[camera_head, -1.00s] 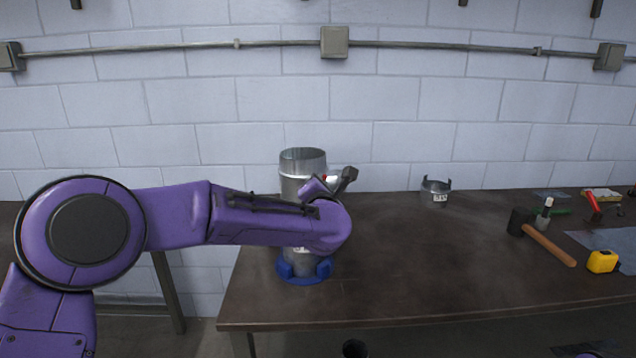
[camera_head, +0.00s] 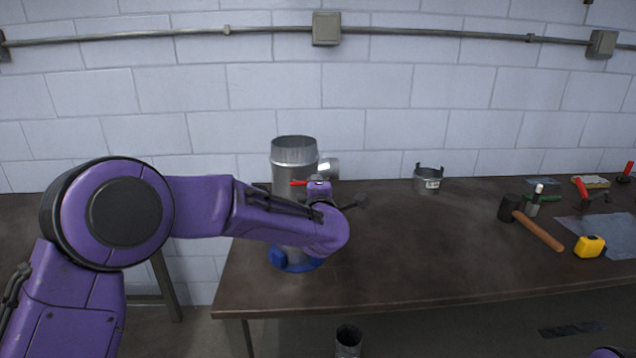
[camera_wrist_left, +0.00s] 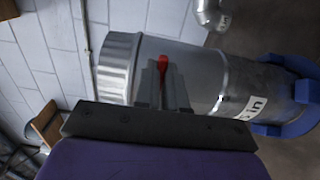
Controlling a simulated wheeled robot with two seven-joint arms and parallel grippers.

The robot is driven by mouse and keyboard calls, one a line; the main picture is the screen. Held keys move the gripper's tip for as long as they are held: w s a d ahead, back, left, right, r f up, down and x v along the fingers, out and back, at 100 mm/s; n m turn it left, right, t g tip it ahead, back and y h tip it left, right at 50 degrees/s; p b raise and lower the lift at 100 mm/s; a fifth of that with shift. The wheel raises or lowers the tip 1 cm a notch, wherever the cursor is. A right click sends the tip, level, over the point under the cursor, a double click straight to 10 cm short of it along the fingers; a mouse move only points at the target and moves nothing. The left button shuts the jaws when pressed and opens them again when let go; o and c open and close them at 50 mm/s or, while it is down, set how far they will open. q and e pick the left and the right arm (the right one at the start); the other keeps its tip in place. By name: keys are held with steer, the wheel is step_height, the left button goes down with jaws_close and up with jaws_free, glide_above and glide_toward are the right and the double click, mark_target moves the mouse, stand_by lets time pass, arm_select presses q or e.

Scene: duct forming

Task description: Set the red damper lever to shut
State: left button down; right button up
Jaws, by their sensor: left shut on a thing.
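The round metal duct (camera_head: 294,151) stands upright in a blue base ring (camera_head: 297,266) on the bench. The red damper lever (camera_head: 298,184) lies roughly level across the duct's upper front. It also shows in the left wrist view (camera_wrist_left: 163,68), between the two grey fingers of my left gripper (camera_wrist_left: 164,88). The left gripper is shut on the lever. In the head view my purple left arm covers the middle of the duct, and the fingertips are hidden. My right gripper is out of view.
A short metal stub (camera_head: 328,168) projects right from the duct. A metal collar (camera_head: 428,180) stands behind on the dark bench (camera_head: 420,245). A hammer (camera_head: 537,229), yellow tape measure (camera_head: 589,246) and other tools lie right. The bench's middle is clear.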

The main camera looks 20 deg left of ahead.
arm_select(q)
steer(key=shift+f, duration=0.1)
stand_by(0.5)
steer(key=c, duration=1.2)
jaws_free()
steer(key=b+v, duration=0.3)
steer(key=v, duration=0.7)
steer(key=shift+s, duration=0.3)
steer(key=shift+m, duration=0.3)
